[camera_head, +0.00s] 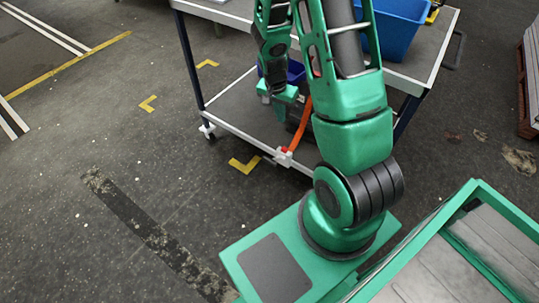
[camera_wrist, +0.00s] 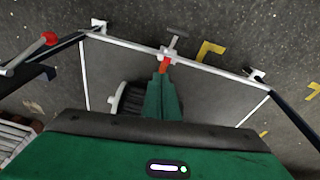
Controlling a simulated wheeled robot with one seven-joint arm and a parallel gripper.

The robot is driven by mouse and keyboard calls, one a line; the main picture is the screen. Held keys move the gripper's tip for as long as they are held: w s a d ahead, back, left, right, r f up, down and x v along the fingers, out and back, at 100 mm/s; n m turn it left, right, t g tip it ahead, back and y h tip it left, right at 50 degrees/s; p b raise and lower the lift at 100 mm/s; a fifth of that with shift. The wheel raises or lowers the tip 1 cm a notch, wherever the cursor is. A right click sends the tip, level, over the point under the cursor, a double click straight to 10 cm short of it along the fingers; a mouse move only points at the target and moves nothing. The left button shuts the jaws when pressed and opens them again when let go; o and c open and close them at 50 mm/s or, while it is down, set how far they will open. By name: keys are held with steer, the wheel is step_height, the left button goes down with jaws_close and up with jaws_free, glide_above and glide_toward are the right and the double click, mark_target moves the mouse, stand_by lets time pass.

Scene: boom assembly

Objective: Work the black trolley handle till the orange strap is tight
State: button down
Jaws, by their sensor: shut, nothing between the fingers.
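The orange strap (camera_head: 299,127) runs down to a white bracket (camera_head: 283,156) on the front rail of the trolley's lower shelf. In the wrist view, a short piece of the strap (camera_wrist: 165,66) shows just beyond my fingertips, by the same bracket (camera_wrist: 170,53). A small dark T-shaped part (camera_wrist: 177,38), possibly the handle, sticks out past the rail there. I cannot tell how tight the strap is. My gripper (camera_wrist: 160,76) is shut and empty, its tips seemingly close to the strap in the picture. In the head view, it is partly hidden by my arm.
The trolley (camera_head: 240,127) has a white-edged lower shelf and dark legs. A blue bin (camera_head: 398,30) stands on its top. A dark ribbed object (camera_wrist: 125,102) lies on the lower shelf beside my gripper. Floor left of the trolley is clear.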

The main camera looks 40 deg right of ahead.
step_height(320, 180, down, 10)
steer(key=w+a+m, duration=0.1)
steer(key=w+a, duration=0.1)
steer(key=shift+w+f, duration=0.15)
steer(key=shift+f, duration=0.1)
steer(key=f, duration=0.3)
steer(key=d+f, duration=0.1)
steer(key=f, duration=0.5)
steer(key=shift+w+d+f, duration=0.25)
steer(key=shift+d+f, duration=0.05)
steer(key=shift+d, duration=0.1)
steer(key=f, duration=0.1)
steer(key=a, duration=0.1)
steer(key=f, duration=0.1)
steer(key=shift+s+a+f, duration=0.25)
steer(key=shift+f, duration=0.1)
steer(key=shift+s+a+f, duration=0.1)
steer(key=shift+a+f, duration=0.15)
steer(key=shift+f, duration=0.15)
